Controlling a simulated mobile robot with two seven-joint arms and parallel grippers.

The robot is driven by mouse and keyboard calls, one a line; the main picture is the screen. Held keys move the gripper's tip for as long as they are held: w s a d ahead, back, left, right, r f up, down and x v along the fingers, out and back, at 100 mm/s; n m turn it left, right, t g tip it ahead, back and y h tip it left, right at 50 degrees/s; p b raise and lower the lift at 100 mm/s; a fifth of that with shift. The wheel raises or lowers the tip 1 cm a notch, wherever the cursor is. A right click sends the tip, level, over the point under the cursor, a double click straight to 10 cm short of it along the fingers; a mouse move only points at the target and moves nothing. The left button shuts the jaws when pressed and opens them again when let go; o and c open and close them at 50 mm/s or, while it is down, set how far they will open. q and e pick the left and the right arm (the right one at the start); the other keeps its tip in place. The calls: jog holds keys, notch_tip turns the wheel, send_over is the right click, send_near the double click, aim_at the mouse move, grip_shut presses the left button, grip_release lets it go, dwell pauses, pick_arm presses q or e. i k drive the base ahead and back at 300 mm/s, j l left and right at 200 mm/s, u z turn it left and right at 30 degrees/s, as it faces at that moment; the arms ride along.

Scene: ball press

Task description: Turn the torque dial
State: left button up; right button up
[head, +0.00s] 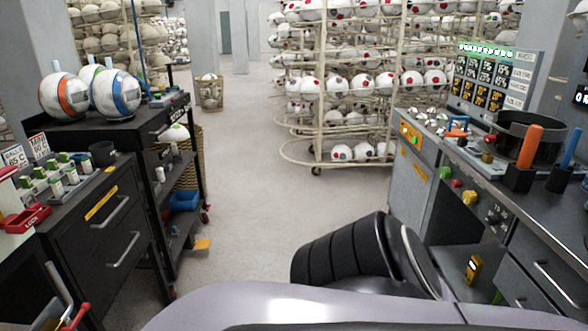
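A small dark dial (491,218) with pale numbers beside it sits on the front face of the right-hand console (412,185). Its label is too small to read, so I cannot tell for sure that it is the torque dial. A yellow knob (469,198), a red button (457,183) and a green button (445,172) sit in a row to its left. Neither of my grippers shows in the head view. A black ribbed part of my own arm is at the lower middle, left of the console and apart from the dial.
A black cart with helmet-like balls (118,92) and a dark drawer cabinet (98,220) stand at the left. A wire rack of balls (345,85) stands behind. A black round tub (525,135) and an orange handle (530,147) are on the console. The middle floor (245,170) is clear.

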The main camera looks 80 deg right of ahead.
aim_at(491, 219)
jog(key=z, duration=3.7)
